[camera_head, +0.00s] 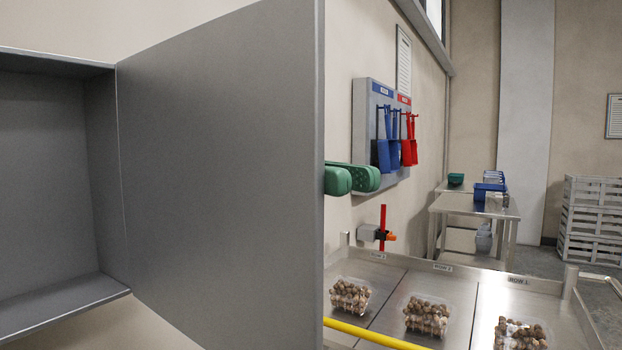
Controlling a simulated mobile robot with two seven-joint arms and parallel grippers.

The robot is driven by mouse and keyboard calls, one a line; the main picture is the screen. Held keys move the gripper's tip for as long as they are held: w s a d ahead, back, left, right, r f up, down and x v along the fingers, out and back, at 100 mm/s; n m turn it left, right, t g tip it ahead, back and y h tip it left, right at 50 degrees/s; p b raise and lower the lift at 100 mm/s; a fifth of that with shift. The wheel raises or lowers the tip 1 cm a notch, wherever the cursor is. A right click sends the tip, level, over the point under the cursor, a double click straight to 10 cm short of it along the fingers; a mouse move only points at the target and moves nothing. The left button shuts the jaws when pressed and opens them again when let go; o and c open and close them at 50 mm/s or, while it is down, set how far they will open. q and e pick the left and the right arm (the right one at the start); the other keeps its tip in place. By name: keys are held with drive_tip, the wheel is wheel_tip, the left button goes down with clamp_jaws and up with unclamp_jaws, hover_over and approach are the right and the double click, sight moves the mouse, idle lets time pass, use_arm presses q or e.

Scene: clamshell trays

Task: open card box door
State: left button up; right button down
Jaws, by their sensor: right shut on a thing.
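The card box (55,180) is a grey metal box on the left, and the visible part of its inside is empty. Its door (220,170) is a large flat grey panel, hinged at the box's right edge and swung wide open. My right gripper (352,179) shows as two green fingertips just past the door's free edge, close together. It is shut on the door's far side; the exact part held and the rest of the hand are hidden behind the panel. My left gripper is not in view.
Below right, a steel table (470,300) holds clear trays of mushrooms (426,314), with a yellow bar (375,333) along its near side. Blue and red scoops (395,140) hang on a wall board. Further back stand a steel bench (475,205) and stacked grey crates (592,220).

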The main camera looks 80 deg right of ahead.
idle(0.3)
drive_tip(key=c, duration=1.1)
unclamp_jaws()
drive_tip(key=shift+d, duration=0.1)
